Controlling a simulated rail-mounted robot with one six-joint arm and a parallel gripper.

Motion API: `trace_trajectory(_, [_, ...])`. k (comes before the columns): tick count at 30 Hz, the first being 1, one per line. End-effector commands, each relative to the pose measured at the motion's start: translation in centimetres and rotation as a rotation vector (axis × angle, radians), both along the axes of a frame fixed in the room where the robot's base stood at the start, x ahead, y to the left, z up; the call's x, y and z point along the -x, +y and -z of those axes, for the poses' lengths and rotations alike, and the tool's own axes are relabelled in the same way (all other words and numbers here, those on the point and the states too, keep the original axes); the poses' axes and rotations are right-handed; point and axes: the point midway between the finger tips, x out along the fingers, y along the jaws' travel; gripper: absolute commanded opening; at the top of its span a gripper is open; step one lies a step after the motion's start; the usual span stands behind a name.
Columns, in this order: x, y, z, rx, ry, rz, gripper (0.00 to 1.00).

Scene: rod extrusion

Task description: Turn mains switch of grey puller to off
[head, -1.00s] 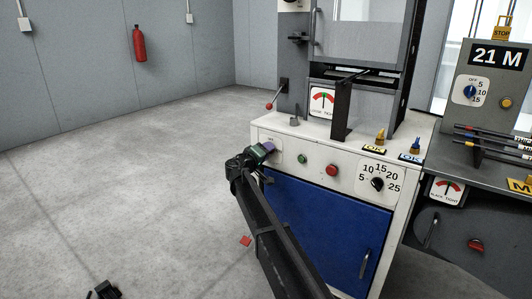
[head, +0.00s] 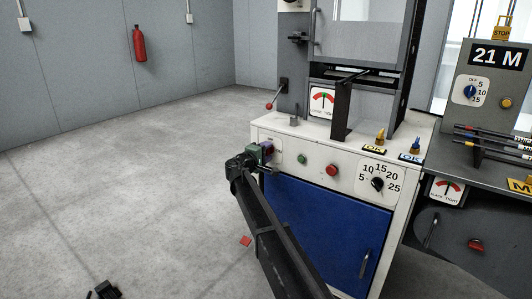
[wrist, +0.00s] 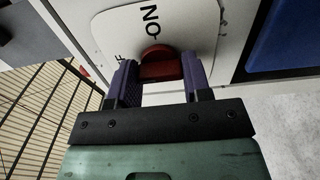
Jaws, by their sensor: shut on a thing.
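The mains switch is a red knob (wrist: 160,66) on a white plate (wrist: 112,30) marked ON, with part of another word at the plate's left edge. In the wrist view the plate looks turned on its side. My gripper (wrist: 160,76) has its two purple fingers on either side of the red knob and is shut on it. In the head view my gripper (head: 268,150) is at the left end of the white machine's front panel (head: 345,158) and hides the knob there.
Right of my gripper are a green button (head: 302,159), a red button (head: 332,170) and a black numbered dial (head: 377,184). A blue door (head: 325,225) lies below. A dark machine (head: 475,225) stands at the right. The floor at the left is mostly open.

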Motion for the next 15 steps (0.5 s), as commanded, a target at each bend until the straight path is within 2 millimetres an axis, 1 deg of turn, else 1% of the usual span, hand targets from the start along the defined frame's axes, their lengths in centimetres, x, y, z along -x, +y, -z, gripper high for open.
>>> trace_trajectory(8, [0.09,0.01,0.02,0.001,0.001,0.0,0.21])
trace_trajectory(9, [0.09,0.01,0.02,0.001,0.001,0.0,0.48])
trace_trajectory(13, [0.07,0.0,0.02,0.001,0.001,0.0,0.68])
trace_trajectory(14, [0.05,0.01,0.01,0.0,0.0,0.0,0.7])
trace_trajectory(15, [0.05,0.01,0.01,0.0,0.0,0.0,0.7])
